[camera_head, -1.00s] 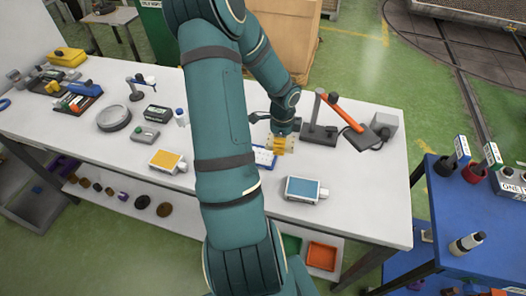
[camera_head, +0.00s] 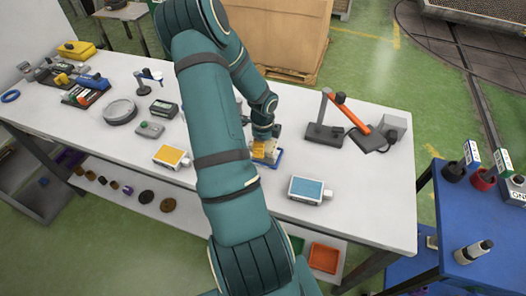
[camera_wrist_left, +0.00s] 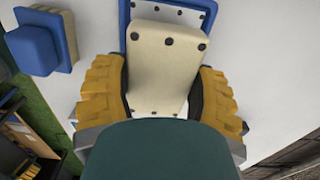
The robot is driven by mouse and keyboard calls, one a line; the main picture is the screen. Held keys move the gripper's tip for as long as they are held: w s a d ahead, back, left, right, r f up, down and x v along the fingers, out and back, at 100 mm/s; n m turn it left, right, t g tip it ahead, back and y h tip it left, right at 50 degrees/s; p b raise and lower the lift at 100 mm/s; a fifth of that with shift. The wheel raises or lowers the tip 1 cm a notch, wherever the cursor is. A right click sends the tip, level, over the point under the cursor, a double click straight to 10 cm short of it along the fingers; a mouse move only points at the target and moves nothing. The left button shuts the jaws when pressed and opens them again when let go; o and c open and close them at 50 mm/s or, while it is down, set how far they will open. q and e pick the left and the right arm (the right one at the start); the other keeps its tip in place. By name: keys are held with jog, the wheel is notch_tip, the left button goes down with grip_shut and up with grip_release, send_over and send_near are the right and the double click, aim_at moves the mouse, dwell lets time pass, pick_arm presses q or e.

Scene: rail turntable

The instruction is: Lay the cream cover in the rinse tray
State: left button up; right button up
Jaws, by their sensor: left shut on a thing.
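The cream cover (camera_wrist_left: 165,65) is a pale slab with dark dots near its corners. In the left wrist view it sits between the yellow fingers of my left gripper (camera_wrist_left: 163,100), which is shut on it. Behind it is a blue-rimmed tray (camera_wrist_left: 126,14) with a white, dotted floor, which looks like the rinse tray. The cover overlaps the tray at an angle; I cannot tell whether they touch. In the head view my left gripper (camera_head: 264,150) is over the blue tray (camera_head: 266,163) on the white bench, and my arm hides part of the area. My right gripper is not in view.
On the bench are a blue-faced box (camera_head: 311,190), a yellow-faced box (camera_head: 171,157) and a stand with an orange arm (camera_head: 352,118). Bench right of the blue-faced box is clear.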

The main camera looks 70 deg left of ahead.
pick_arm(q)
notch_tip(320, 180, down, 3)
jog(key=shift+w+r+b, duration=0.1)
jog(key=shift+r+b, duration=0.05)
jog(key=shift+b, duration=0.15)
jog(key=o, duration=1.3)
notch_tip(320, 180, up, 12)
jog(key=p, duration=0.3)
jog(key=shift+r, duration=0.1)
